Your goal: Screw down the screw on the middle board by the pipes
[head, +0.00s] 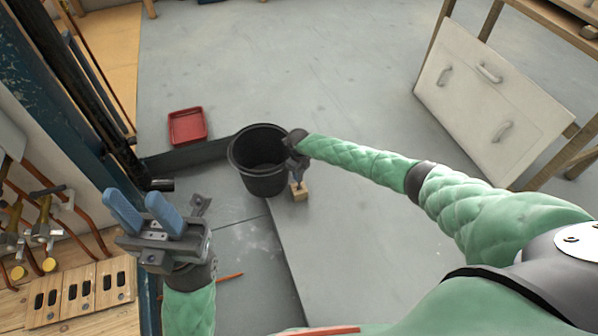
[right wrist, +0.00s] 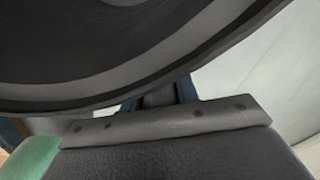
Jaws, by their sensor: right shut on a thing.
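Three light wooden boards with dark slots lie side by side at the lower left of the head view. The middle board (head: 77,291) is below the copper pipes (head: 88,226). Its screw is too small to make out surely. My left gripper (head: 143,208) is open and empty, its blue fingers apart, to the right of the pipes and above the boards. My right gripper (head: 298,182) is far from the boards, beside the black bucket.
The black bucket (head: 262,186) stands right against my right gripper; its dark curved wall (right wrist: 120,60) fills the top of the right wrist view. A red tray (head: 187,126) lies behind on the floor. A white drawer cabinet (head: 490,110) stands right.

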